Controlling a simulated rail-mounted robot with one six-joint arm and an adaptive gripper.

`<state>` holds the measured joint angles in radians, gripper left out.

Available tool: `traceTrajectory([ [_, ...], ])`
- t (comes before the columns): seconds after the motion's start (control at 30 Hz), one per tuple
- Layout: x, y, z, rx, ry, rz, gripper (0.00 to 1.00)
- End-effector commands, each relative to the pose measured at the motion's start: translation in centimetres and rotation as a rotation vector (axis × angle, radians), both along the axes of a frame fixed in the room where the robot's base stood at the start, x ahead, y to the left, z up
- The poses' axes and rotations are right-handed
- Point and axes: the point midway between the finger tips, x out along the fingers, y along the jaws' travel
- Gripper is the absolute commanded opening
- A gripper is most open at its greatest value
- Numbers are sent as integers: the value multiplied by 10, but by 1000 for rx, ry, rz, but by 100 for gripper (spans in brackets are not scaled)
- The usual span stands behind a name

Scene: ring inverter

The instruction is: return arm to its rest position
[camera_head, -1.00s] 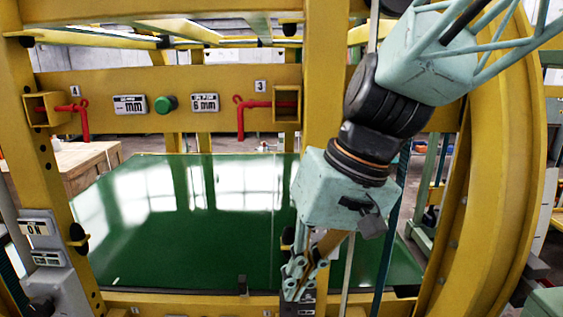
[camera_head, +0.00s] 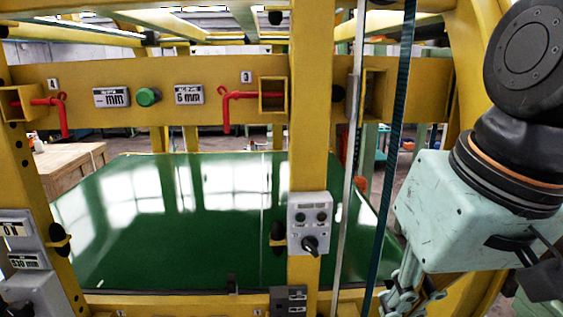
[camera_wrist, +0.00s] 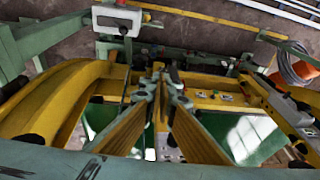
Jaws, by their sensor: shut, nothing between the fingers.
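My arm hangs at the right side of the head view, with the pale green wrist housing in front of the yellow frame. My gripper (camera_wrist: 160,76) shows in the wrist view with its two fingers together at the tips and nothing between them. In the head view only the upper finger linkage shows at the lower right, and the fingertips are cut off by the bottom edge. The gripper is apart from the control box (camera_head: 311,222) on the yellow post.
The yellow ring frame (camera_head: 120,75) carries red handles (camera_head: 235,95) and a green button (camera_head: 148,97). A green glossy panel (camera_head: 150,260) lies behind it. A dark belt (camera_head: 396,150) and a thin pole run upright just left of my arm.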

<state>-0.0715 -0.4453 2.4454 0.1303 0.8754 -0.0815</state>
Motion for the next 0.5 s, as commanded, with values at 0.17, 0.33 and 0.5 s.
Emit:
traceTrajectory([
  [0.17,-20,-22,0,-34,-31,-37,0],
  [0.33,-36,-39,-1,-65,-56,-70,0],
  [0.5,-47,-50,-2,-86,-71,-90,0],
])
